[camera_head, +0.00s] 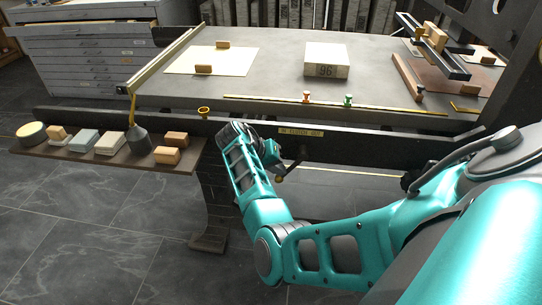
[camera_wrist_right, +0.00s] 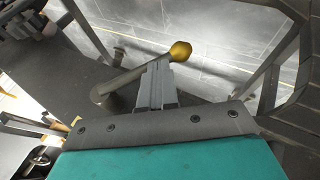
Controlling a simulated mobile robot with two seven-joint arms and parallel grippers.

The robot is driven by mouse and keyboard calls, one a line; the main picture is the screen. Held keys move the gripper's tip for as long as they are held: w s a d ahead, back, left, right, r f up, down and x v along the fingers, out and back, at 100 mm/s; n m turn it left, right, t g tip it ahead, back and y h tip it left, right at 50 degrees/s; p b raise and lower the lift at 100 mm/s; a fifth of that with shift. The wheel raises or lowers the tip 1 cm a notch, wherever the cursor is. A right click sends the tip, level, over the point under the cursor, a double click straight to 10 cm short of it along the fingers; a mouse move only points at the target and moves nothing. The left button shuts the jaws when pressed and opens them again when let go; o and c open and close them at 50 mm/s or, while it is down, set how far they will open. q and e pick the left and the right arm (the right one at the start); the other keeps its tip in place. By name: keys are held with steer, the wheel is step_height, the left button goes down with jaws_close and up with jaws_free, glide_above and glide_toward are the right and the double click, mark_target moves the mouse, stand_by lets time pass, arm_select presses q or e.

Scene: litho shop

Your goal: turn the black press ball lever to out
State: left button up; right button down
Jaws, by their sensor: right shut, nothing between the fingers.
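The press ball lever (camera_wrist_right: 135,75) shows in the right wrist view as a dark shaft running from a round hub at the left up to a yellowish ball at the right. In the head view its ball end (camera_head: 279,179) hangs low in front of the press's dark front rail, below a yellow label (camera_head: 301,133). My right gripper (camera_wrist_right: 158,66) is shut and empty, its fingertips close to the lever's shaft. I cannot tell whether they touch. In the head view my right arm's wrist hides the fingers. My left gripper is not in view.
The press bed (camera_head: 270,75) holds a white sheet (camera_head: 205,61) and a pale block (camera_head: 326,60) marked 96. A side shelf (camera_head: 50,148) with several small blocks and a dark cone-shaped thing (camera_head: 138,140) juts out at the left. The tiled floor in front is clear.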

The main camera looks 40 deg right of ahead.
steer(key=shift+s+d+f+g+h, duration=0.1)
steer(key=shift+d+f+g+h, duration=0.05)
steer(key=shift+f+g+h, duration=0.2)
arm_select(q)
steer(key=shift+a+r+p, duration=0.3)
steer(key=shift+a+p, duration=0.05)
arm_select(e)
steer(key=shift+s+d+f+g+h, duration=0.4)
steer(key=shift+s+d+f, duration=0.35)
steer(key=shift+s+f, duration=0.25)
steer(key=shift+f, duration=0.2)
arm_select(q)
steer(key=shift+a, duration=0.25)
arm_select(e)
steer(key=shift+w, duration=0.1)
